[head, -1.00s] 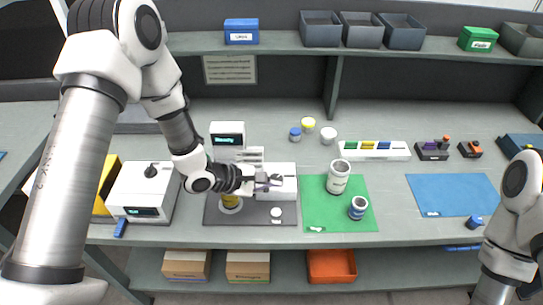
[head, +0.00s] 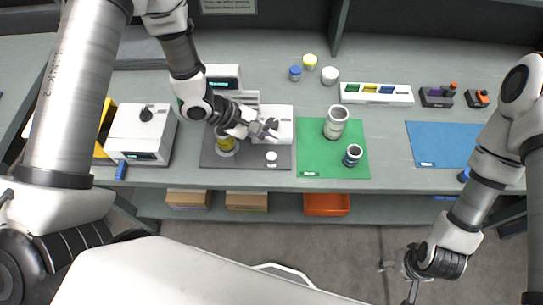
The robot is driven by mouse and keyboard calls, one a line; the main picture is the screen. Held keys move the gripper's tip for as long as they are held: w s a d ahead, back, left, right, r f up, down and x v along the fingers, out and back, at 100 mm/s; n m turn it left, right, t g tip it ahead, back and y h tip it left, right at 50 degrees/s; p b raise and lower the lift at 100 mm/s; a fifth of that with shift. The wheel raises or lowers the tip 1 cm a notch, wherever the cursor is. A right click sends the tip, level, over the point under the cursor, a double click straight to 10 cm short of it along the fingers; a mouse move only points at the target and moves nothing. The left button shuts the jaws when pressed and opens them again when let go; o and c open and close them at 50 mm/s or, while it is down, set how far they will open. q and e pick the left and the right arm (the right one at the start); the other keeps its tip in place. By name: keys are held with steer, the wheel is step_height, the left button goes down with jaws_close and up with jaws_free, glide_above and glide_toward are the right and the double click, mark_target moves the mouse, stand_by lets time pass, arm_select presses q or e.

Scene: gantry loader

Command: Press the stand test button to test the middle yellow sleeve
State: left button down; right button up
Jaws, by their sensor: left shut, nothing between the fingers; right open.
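A yellow sleeve (head: 226,146) stands on the dark grey stand mat (head: 240,163), partly hidden by my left gripper and wrist. A small white round button (head: 271,157) sits on the same mat, to the right of the sleeve. My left gripper (head: 270,130) is shut and empty. It appears just behind the button in the picture, in front of a white block (head: 281,117); its height above the button is unclear. My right gripper (head: 396,280) is open and empty, low in front of the table, over the floor.
A white rack (head: 405,96) has green, yellow and blue pieces. A white box (head: 142,130) stands left. The blue mat (head: 440,145) looks mostly clear.

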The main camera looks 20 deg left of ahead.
arm_select(q)
steer(key=b, duration=0.6)
glide_above(269, 156)
step_height(269, 156, down, 5)
steer(key=shift+f, duration=1)
steer(key=shift+f, duration=0.2)
steer(key=shift+f+p, duration=0.2)
steer(key=shift+p, duration=0.1)
